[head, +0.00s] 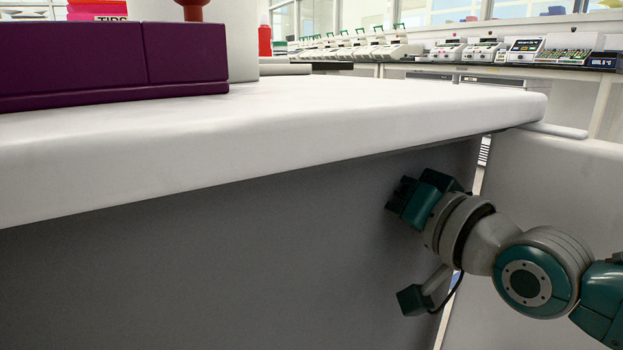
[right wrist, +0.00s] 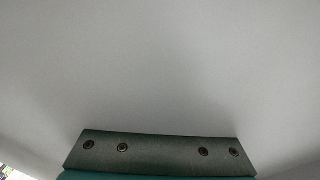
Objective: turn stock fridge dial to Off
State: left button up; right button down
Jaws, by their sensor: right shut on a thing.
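My right gripper (head: 400,194) is under the overhang of the white counter, right at the grey front panel (head: 260,260). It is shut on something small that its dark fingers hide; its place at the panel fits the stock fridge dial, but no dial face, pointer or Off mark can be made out. In the right wrist view, the green gripper body (right wrist: 160,153) lies along the bottom, with a plain pale grey surface (right wrist: 160,60) close in front of it. The fingers do not show there. My left gripper is not in view.
The white counter top (head: 330,110) overhangs close above my right gripper. A purple box (head: 110,65) stands on it at the left. A pale panel (head: 560,200) stands behind my right arm. Several thermal cyclers (head: 490,50) line the far bench.

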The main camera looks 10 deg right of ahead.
jog(key=shift+c, duration=2.1)
grip_release()
jog(key=p+v, duration=0.4)
jog(key=v, duration=0.6)
jog(key=shift+r, duration=0.1)
